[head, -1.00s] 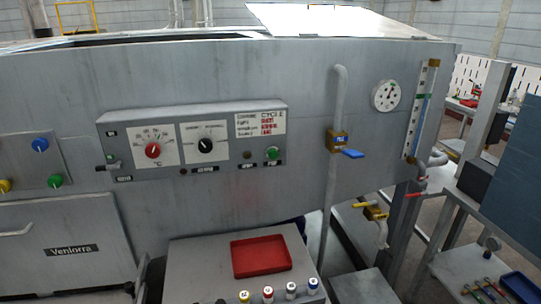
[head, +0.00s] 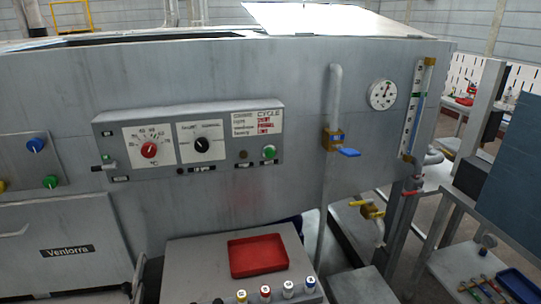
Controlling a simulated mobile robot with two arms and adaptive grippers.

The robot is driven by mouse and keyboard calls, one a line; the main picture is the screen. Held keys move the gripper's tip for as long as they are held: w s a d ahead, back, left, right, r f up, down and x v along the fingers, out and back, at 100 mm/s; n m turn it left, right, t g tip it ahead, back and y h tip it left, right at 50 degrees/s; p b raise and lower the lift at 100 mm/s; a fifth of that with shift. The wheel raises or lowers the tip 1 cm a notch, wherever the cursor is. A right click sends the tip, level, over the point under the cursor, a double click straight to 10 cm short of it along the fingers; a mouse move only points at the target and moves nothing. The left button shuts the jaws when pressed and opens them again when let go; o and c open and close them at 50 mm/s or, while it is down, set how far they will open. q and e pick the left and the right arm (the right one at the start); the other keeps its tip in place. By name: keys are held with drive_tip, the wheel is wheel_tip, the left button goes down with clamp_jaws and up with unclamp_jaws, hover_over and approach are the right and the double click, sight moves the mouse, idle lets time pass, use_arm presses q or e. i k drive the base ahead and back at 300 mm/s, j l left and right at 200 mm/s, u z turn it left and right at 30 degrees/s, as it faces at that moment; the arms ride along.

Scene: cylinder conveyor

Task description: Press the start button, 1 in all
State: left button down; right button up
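The machine's control panel (head: 215,128) is on the grey front wall in the head view. A green button (head: 269,152) is at its lower right, with a small dark label under it. Another green knob or button (head: 50,181) is on a separate panel at the left, below a blue one (head: 35,144). I cannot read which of them is marked start. Neither of my grippers is in view.
A red tray (head: 257,256) lies on a grey stand below the panel, with several coloured-capped cylinders in front. A pipe with a blue-handled valve (head: 348,152), a round gauge (head: 382,94) and a yellow-handled valve (head: 367,209) are at the right. The space before the panel is clear.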

sight(269, 153)
drive_tip(key=i+l+u, duration=0.55)
drive_tip(key=l, duration=0.35)
